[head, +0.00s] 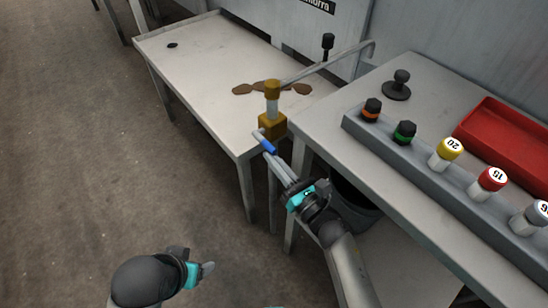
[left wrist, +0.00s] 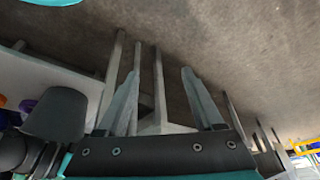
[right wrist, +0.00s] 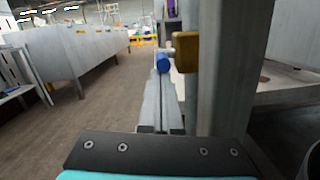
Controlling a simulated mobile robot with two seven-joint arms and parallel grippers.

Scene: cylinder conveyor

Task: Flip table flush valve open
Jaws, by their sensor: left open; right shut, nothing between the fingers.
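The flush valve has a brass body (head: 272,125) at the corner between two tables, with a small lever in a blue sleeve (head: 267,146). In the right wrist view the blue sleeve (right wrist: 163,64) and brass body (right wrist: 186,52) are straight ahead beyond the fingers. My right gripper (head: 270,158) is shut and empty, its tips right at the blue sleeve; I cannot tell whether they touch. My left gripper (head: 206,269) is low at the front, away from the valve; its spread fingers show in the left wrist view (left wrist: 160,85).
A bent metal pipe (head: 330,62) rises behind the valve. The right table holds a grey rack (head: 440,190) with several capped cylinders and a red tray (head: 505,145). A dark bucket (head: 355,195) is under it. The floor on the left is clear.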

